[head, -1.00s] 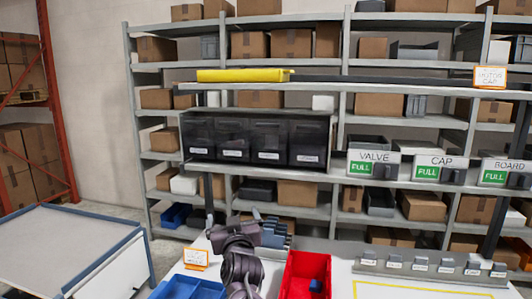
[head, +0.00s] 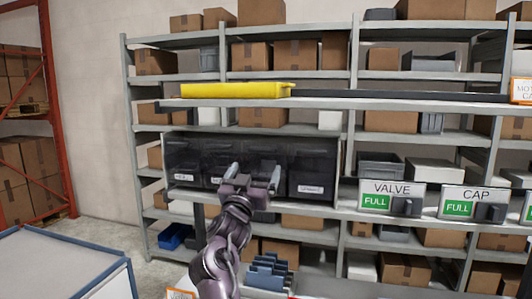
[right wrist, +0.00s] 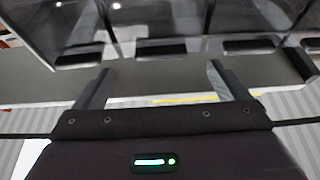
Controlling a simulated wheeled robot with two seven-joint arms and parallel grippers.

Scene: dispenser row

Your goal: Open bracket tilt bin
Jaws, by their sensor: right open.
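A row of dark, see-through tilt bins (head: 312,165) stands on the shelf in the head view, all looking shut. Their front labels are too small to read, so I cannot tell which is the bracket bin. My right gripper (head: 255,177) is open and empty, raised in front of the middle bins and partly hiding their fronts and labels. In the right wrist view, its two fingers (right wrist: 158,82) are spread below the bins' lower edge, with dark front tabs (right wrist: 160,48) beyond them. I see no contact. My left gripper is out of view.
A yellow tray (head: 235,91) lies on the shelf above the bins. The VALVE (head: 391,196) and CAP (head: 478,204) boxes with FULL signs stand to the right. Blue-grey upright holders (head: 268,272) are below, and a grey-topped table (head: 55,265) is at left.

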